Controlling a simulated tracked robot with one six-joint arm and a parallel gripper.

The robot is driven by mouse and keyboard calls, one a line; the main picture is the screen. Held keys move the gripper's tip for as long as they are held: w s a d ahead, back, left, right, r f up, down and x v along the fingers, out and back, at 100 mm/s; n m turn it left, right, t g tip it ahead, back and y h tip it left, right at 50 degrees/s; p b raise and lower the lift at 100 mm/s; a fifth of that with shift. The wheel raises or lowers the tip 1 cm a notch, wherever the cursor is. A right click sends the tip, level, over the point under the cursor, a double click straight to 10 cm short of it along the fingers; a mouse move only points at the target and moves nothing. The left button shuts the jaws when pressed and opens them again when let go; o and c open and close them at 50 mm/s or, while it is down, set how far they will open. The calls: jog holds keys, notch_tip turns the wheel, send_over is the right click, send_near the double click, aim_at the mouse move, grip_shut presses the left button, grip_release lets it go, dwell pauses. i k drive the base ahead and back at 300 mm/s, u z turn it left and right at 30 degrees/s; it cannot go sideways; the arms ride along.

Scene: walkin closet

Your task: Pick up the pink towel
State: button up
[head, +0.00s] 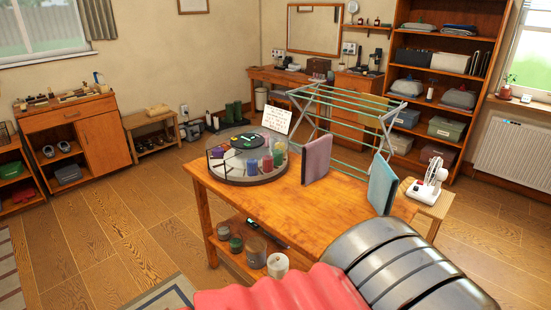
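The pink towel (317,158), a dusky mauve-pink, hangs upright in a flat fold at the left part of a drying rack with green bars (352,104). Its lower edge is close to the wooden table top (262,199); I cannot tell whether it touches. A teal towel (382,184) hangs to its right at the table's right side, with a clear gap between the two. My gripper is not in view.
A round divided tray (214,171) with coloured jars stands at the table's left. A white fan (427,187) sits on a slatted stool to the right. Cans and rolls fill the shelf below. Open wooden floor (117,224) lies left of the table.

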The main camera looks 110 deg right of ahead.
aim_at(316, 155)
jog(key=z, duration=2.55)
jog(key=i, duration=1.9)
jog(key=z, duration=0.2)
